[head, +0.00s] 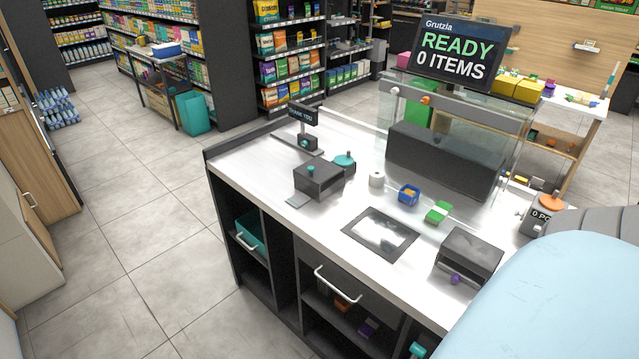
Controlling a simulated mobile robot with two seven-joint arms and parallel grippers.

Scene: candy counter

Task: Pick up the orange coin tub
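No object is plainly recognisable as an orange coin tub. Orange shows on the lid of a grey container (541,215) at the counter's right end, partly hidden behind my arm. A small blue tub (408,196) with yellow-orange contents stands mid-counter. A small orange item (341,305) lies on a shelf under the counter; its shape is unclear. Part of my arm fills the lower right of the head view. Neither of my grippers shows.
The white counter (255,170) holds a dark box (318,179), a teal-topped round container (344,163), a white roll (376,179), a green-and-white packet (438,212), a scanner plate (381,234) and a dark box-shaped device (469,256). A glass screen stands behind.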

